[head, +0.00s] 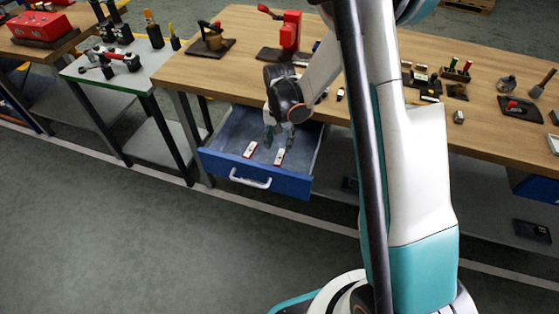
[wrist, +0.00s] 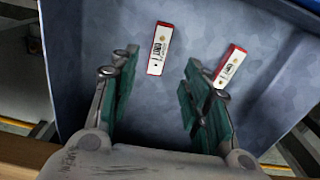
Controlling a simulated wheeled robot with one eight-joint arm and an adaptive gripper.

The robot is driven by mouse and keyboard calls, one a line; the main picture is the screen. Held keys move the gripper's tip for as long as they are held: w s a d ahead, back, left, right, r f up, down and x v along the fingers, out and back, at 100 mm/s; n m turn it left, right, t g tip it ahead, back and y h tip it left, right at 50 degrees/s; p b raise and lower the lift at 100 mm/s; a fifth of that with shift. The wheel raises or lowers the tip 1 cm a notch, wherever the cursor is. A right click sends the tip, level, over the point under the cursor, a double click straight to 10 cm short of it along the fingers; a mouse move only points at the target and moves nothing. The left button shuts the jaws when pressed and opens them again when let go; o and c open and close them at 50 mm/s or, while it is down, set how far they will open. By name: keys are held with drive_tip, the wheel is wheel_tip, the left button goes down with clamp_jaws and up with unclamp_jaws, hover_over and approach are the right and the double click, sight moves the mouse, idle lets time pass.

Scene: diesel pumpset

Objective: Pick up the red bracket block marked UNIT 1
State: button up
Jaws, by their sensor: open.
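Two small blocks with white labelled tops and red edges lie apart in the open blue drawer. In the head view, one block (head: 250,149) is at left and the other block (head: 279,156) is at right. In the wrist view, one block (wrist: 159,48) lies upper centre, ahead of the gap between my fingers, and the other (wrist: 230,66) lies near my right finger. The print is too small to tell which is UNIT 1. My gripper (head: 279,134) is open and empty above the drawer; its green pads (wrist: 157,92) stand wide apart in the wrist view.
The drawer (head: 240,168) is pulled out under a wooden workbench (head: 185,75), with a white handle (head: 250,182) on its front. Drawer walls surround the blocks. Red-and-black fixtures (head: 289,35) and small tools stand on the bench above. Clear floor lies in front.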

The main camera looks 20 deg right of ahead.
sight(280, 157)
drive_tip(key=f+b, duration=0.1)
drive_tip(key=f, duration=0.1)
drive_tip(key=f+b, duration=0.1)
drive_tip(key=f, duration=0.1)
drive_tip(key=f+b, duration=0.1)
drive_tip(key=f, duration=0.1)
drive_tip(key=shift+s+f, duration=0.25)
drive_tip(key=shift+r, duration=0.1)
clamp_jaws()
